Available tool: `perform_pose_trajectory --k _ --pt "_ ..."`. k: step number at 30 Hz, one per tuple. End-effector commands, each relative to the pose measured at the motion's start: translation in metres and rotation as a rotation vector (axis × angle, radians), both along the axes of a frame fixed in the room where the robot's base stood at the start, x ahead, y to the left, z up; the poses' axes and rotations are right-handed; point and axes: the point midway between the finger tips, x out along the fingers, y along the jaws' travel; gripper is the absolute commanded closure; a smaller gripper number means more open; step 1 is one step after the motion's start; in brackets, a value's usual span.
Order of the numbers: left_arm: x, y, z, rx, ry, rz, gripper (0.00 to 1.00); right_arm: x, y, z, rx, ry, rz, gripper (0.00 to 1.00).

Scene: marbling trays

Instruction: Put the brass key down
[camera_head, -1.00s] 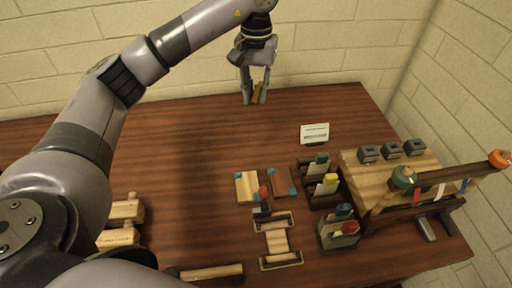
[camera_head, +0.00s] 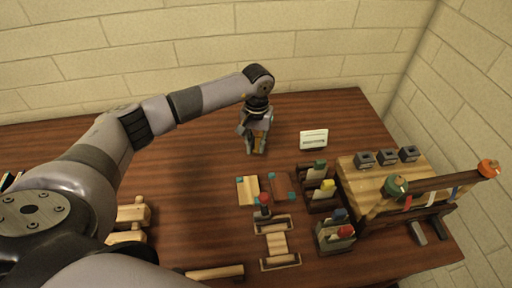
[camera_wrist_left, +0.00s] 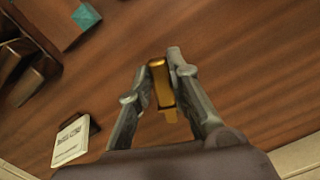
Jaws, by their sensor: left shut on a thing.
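My left gripper (camera_head: 257,148) points down over the back middle of the table (camera_head: 190,150). Its fingers are shut on the brass key, which shows best in the left wrist view as a golden piece (camera_wrist_left: 160,84) between the fingertips (camera_wrist_left: 158,75). In the head view the key is mostly hidden by the fingers. The fingertips look close to the wood, but I cannot tell whether the key touches it. My right gripper is not in view.
A white card (camera_head: 313,139) stands right of my left gripper. In front are two small boards with teal corners (camera_head: 247,190), a dark rack (camera_head: 319,199) and a light wooden block with grey pieces (camera_head: 372,182). The wood left of the gripper is clear.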

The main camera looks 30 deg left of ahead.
Motion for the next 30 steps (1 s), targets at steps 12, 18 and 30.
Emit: perform_pose_trajectory --k 12,18,30 --pt "0.0 0.0 -0.027 0.0 -0.001 0.0 1.0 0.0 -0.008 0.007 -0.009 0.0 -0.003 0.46" --pt "0.0 0.0 -0.03 0.0 -0.001 0.0 0.8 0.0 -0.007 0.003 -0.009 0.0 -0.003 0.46" --pt "0.0 0.0 -0.03 0.0 0.0 0.0 0.62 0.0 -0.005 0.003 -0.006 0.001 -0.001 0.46"
